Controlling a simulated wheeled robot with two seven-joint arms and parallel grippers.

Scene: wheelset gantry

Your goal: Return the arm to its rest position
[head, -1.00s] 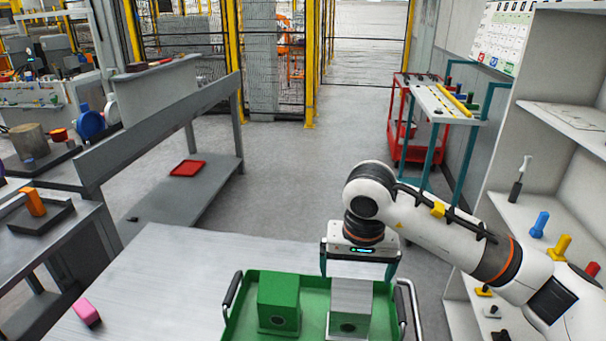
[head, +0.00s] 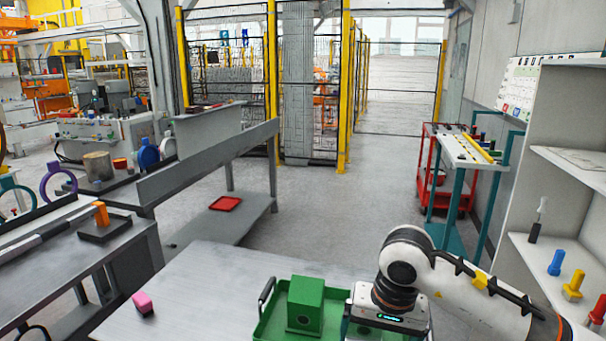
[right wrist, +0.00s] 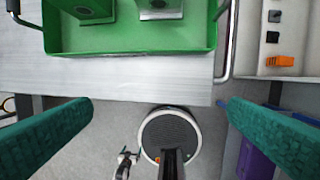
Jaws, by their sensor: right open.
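My right arm comes in from the right in the head view, with its gripper body low at the right end of the green tray (head: 262,325). In the right wrist view the two teal fingers of my right gripper (right wrist: 160,118) stand wide apart with nothing between them. The tray (right wrist: 130,40) lies beyond the fingers there. It holds a green block (head: 305,305) and a silver block (right wrist: 160,8). In the head view the gripper mostly hides the silver block. My left gripper is in no view.
The tray is on a grey table (head: 205,290), with a pink block (head: 143,303) at its left. Shelves (head: 560,250) with coloured pegs stand close on the right. A red cart (head: 430,165) stands farther back. The floor beyond the table is clear.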

